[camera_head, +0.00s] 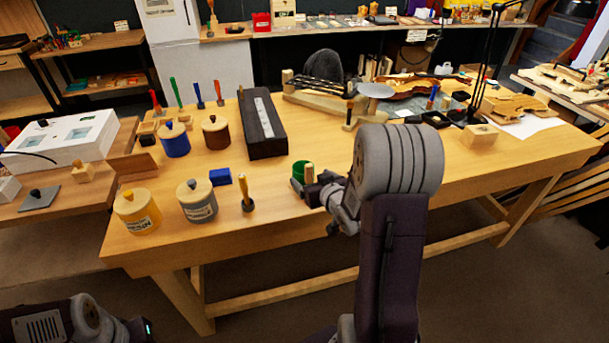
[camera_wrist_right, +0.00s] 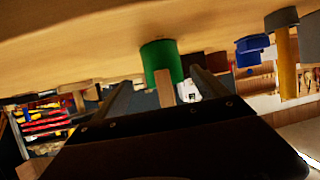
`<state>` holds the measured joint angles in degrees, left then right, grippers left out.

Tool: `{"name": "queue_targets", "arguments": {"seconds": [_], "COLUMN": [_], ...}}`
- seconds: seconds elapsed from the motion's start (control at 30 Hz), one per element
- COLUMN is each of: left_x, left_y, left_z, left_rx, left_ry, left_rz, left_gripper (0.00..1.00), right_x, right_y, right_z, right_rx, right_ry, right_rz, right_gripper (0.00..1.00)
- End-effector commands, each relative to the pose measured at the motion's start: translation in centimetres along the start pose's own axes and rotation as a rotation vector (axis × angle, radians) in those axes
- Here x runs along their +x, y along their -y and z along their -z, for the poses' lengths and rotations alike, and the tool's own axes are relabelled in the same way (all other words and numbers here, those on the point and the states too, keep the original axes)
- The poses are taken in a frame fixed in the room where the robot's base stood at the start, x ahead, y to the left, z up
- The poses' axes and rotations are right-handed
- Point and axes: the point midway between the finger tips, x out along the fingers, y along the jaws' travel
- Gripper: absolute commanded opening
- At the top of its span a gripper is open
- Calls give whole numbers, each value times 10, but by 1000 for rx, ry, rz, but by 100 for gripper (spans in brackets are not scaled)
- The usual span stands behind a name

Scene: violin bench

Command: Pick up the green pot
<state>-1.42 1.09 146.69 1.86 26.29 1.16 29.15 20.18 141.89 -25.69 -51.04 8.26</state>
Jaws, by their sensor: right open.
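The green pot (camera_head: 298,172) stands on the workbench near its front edge, just left of my right gripper (camera_head: 316,189). A small wooden piece (camera_head: 309,172) shows upright at the pot's right side. In the right wrist view, which is turned over, the green pot (camera_wrist_right: 158,60) is ahead, between the lines of the two fingers. The fingers of my right gripper (camera_wrist_right: 163,93) are apart, with nothing held. I cannot tell whether they overlap the pot. My left arm shows at the bottom left of the head view, but its fingers are out of view.
A wood-handled tool (camera_head: 245,190), a blue block (camera_head: 220,177) and a grey lidded jar (camera_head: 197,203) stand left of the pot. A long dark box (camera_head: 262,128) lies behind. A wooden block (camera_head: 480,136) sits far right. The bench front right of my arm is clear.

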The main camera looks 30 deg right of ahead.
Motion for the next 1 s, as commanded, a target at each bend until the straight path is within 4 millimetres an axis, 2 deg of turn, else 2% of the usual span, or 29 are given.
{"name": "queue_targets", "arguments": {"seconds": [0.07, 0.33, 0.6, 0.67, 0.83, 0.87, 1.0], "left_x": [1, 8, 8, 8, 8, 8, 8], "left_y": [0, 0, 0, 0, 0, 0, 0], "left_z": [0, -1, -1, -1, -1, -1, -1], "left_rx": [0, 0, 0, 0, 0, 0, 0], "left_ry": [0, 0, 0, -1, 0, 0, -1], "left_rz": [0, 0, 0, 0, 0, 0, 0], "left_gripper": [36, 36, 36, 36, 36, 36, 36], "right_x": [3, 47, 52, 52, 52, 52, 52], "right_y": [1, 6, 6, 6, 6, 6, 6], "right_z": [0, 1, 2, 2, 2, 2, 2], "right_rx": [0, 0, 1, 1, 1, 1, 1], "right_ry": [0, 0, 0, 0, 0, 0, 0], "right_rz": [1, 2, 1, 1, 1, 1, 1], "right_gripper": [84, 84, 84, 70, 23, 19, 19]}}
